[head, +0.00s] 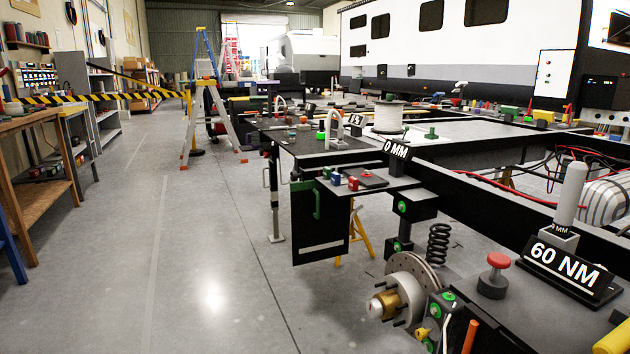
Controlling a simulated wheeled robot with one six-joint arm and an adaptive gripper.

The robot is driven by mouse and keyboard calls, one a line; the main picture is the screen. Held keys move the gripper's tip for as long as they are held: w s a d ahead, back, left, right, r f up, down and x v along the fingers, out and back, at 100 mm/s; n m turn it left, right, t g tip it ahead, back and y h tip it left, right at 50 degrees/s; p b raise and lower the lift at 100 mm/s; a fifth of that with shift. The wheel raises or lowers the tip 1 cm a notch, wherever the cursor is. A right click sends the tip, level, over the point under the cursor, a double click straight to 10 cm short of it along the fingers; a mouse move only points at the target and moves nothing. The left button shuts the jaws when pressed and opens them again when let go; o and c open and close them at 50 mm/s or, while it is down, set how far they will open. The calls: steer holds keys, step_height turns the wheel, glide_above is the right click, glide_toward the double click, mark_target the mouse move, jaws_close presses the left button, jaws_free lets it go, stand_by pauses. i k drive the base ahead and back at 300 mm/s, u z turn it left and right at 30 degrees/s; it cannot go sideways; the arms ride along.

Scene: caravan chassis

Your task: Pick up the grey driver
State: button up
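A light grey, upright, round-topped cylinder (570,195) stands at the right in the head view, in a grey block behind the "60 NM" sign (563,262). It looks like the grey driver, but I cannot be sure from this view. Its lower end is hidden by the block. The block and sign stand on a dark chassis plate (535,318). My gripper is not in view.
A red-topped knob (498,262) stands left of the sign. A brake hub (405,290) and coil spring (438,243) are below the chassis. A yellow stand (360,232) is under it. The grey floor (190,250) at left is clear, with a stepladder (210,120) farther back.

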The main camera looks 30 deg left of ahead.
mark_target(575, 178)
steer(key=u, duration=2.3)
steer(key=k, duration=0.75)
steer(key=z, duration=1.05)
steer(key=i, duration=0.95)
steer(key=k, duration=1.2)
steer(key=u, duration=0.7)
steer(key=i, duration=1.75)
steer(key=z, duration=0.6)
